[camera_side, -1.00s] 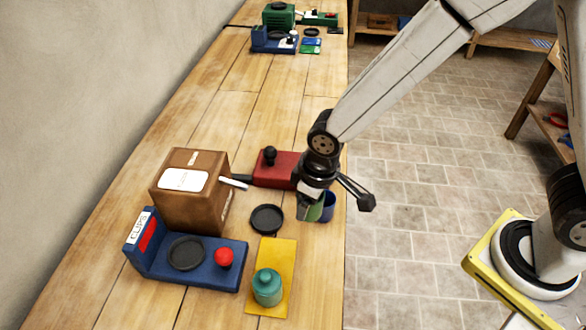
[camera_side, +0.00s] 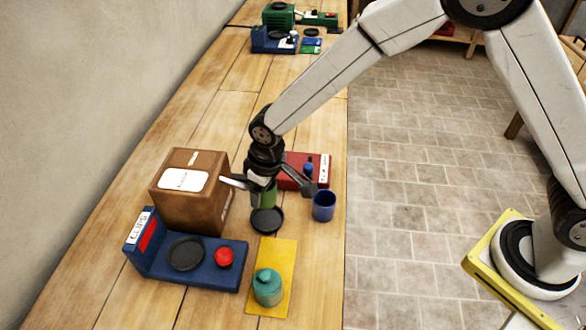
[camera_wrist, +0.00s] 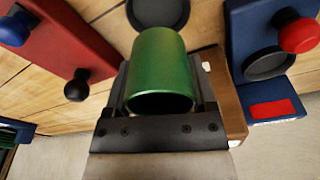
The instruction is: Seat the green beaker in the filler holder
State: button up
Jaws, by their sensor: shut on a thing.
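My gripper (camera_side: 264,186) is shut on the green beaker (camera_side: 268,197). In the wrist view the green beaker (camera_wrist: 160,62) sits between the jaws with its open rim toward the camera. In the side view it is above and just behind a black round dish (camera_side: 267,221), which also shows partly beyond the beaker in the wrist view (camera_wrist: 158,11). A red station (camera_side: 298,181) with a white label stands behind the dish; its label is too small to read. I cannot tell for certain which holder is the filler's.
A blue station (camera_side: 205,270) marked CLIPS has a black round holder (camera_side: 186,254) and red knob (camera_side: 224,257). A brown box (camera_side: 192,213) stands behind it. A blue cup (camera_side: 323,206) is right of the dish. A teal jar (camera_side: 267,289) sits on a yellow mat (camera_side: 281,256).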

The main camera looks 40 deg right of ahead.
aim_at(264, 218)
jog(key=shift+f, duration=0.1)
jog(key=shift+f, duration=2.75)
jog(key=shift+f, duration=0.55)
jog(key=o, duration=1.1)
jog(key=shift+r, duration=0.1)
jog(key=shift+s+d+r, duration=0.15)
jog(key=shift+s+r, duration=0.1)
jog(key=shift+r, duration=1.55)
jog(key=shift+s+d+r, duration=0.1)
jog(key=shift+s+r, duration=0.15)
jog(key=shift+r, duration=1.5)
jog(key=shift+s+d+r, duration=0.15)
jog(key=shift+s+r, duration=0.1)
jog(key=shift+r, duration=1.55)
